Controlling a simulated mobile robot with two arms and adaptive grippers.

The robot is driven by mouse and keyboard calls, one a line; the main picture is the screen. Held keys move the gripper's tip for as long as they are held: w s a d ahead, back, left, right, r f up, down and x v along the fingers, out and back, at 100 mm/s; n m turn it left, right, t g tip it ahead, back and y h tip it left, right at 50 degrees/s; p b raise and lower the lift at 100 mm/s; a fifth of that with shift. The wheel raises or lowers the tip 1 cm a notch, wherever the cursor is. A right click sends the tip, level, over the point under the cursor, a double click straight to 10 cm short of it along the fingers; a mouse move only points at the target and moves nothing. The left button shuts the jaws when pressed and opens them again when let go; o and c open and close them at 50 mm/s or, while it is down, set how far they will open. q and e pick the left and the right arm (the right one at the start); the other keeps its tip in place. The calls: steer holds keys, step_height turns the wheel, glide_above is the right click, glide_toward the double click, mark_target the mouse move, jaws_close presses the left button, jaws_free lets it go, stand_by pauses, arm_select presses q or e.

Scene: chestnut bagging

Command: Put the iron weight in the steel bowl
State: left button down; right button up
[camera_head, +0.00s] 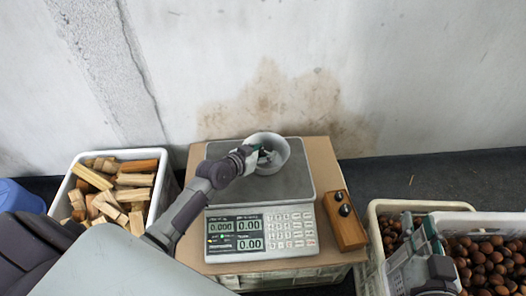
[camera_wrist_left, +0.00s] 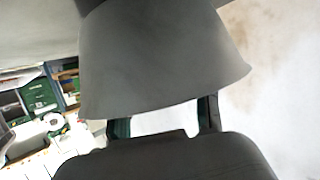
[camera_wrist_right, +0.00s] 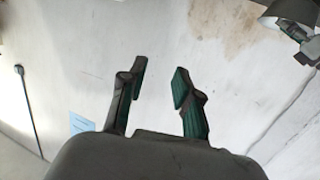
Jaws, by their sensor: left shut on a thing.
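The steel bowl (camera_head: 284,142) shows over the scale's pan in the head view. It fills the upper middle of the left wrist view (camera_wrist_left: 160,60) and shows at the top right of the right wrist view (camera_wrist_right: 300,10). My left gripper (camera_head: 262,153) is shut on the bowl's rim and seems to hold it above the pan. Two dark round knobs, probably the tops of iron weights (camera_head: 344,209), sit in a wooden block (camera_head: 349,234) right of the scale. My right gripper (camera_head: 419,226) is open and empty over the chestnut crates; its parted fingers show in the right wrist view (camera_wrist_right: 160,82).
The scale (camera_head: 225,258) reads zero and stands on a cardboard-topped support (camera_head: 322,158). A white crate of wood pieces (camera_head: 167,162) stands left. At right are a cream crate (camera_head: 374,208) and a white crate (camera_head: 490,217), both with chestnuts. A wall stands behind.

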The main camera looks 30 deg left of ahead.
arm_select(q)
steer(key=c, duration=0.5)
jaws_free()
steer(key=shift+r, duration=0.2)
steer(key=shift+r+p, duration=0.5)
steer(key=shift+p, duration=0.05)
steer(key=p+v, duration=0.1)
steer(key=v, duration=0.1)
steer(key=shift+s+a+r, duration=0.1)
steer(key=shift+s, duration=0.25)
steer(key=p+v, duration=0.2)
steer(key=v, duration=0.7)
steer(key=s+d+f+m+g, duration=0.1)
steer(key=s+d+f+g, duration=0.3)
steer(key=s+d, duration=0.6)
steer(key=s+r+n+g+y, duration=0.2)
steer(key=s+r+g, duration=0.1)
steer(key=s, duration=0.7)
steer(key=shift+s+a+g+y, duration=0.4)
steer(key=shift+g, duration=0.2)
arm_select(e)
steer(key=s+d+f+g+h, duration=0.1)
steer(key=s+d+f+g, duration=0.1)
steer(key=s+f+g, duration=0.3)
steer(key=s+d+f+g+h, duration=0.2)
steer(key=s+d+f+g, duration=0.1)
steer(key=s+f+g, duration=0.3)
steer(key=shift+s+d+f+m, duration=0.3)
steer(key=shift+s+f, duration=0.25)
steer(key=shift+s, duration=0.7)
